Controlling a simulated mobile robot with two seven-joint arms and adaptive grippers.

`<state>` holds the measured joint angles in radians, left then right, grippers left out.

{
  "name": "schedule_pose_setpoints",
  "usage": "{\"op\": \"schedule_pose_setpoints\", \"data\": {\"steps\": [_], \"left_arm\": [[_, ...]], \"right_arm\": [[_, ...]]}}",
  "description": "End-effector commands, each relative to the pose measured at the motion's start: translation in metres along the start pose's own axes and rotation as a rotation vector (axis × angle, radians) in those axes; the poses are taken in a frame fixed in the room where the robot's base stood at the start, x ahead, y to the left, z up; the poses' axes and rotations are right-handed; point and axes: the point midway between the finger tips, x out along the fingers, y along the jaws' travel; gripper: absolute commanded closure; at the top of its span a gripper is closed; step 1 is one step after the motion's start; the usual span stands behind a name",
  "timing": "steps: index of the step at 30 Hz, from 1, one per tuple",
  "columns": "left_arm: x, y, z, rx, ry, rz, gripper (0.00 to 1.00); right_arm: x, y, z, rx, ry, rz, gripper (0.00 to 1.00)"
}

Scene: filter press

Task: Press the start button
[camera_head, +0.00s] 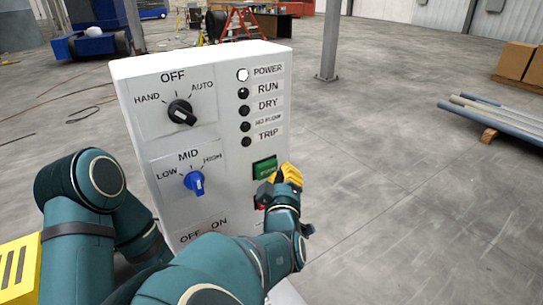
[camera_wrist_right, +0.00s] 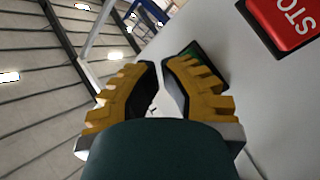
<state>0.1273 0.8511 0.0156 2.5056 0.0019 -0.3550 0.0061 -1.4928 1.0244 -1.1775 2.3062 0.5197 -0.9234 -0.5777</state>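The green start button (camera_head: 265,168) is on the right side of the white control box's front face, below the column of lamps. In the right wrist view the green button (camera_wrist_right: 207,52) shows partly, behind one fingertip. My right gripper (camera_head: 287,175), with yellow fingers, is at the box's right edge, just right of the green button. In the wrist view its fingertips (camera_wrist_right: 163,66) are close together with a narrow gap and nothing held. Whether a fingertip touches the button cannot be told. My left gripper is not in view.
The white control box (camera_head: 215,130) carries a black knob (camera_head: 182,112), a blue knob (camera_head: 194,183) and several lamps. A red STOP button (camera_wrist_right: 288,22) is below the green one, mostly hidden by my right gripper in the head view. Open floor lies right of the box.

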Motion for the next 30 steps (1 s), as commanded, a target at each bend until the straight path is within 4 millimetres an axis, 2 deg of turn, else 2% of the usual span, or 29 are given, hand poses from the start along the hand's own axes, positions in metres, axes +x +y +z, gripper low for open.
{"op": "schedule_pose_setpoints", "data": {"steps": [30], "left_arm": [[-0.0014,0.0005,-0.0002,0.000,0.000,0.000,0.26]], "right_arm": [[0.0096,-0.0052,-0.0051,0.000,0.000,0.000,1.00]]}}
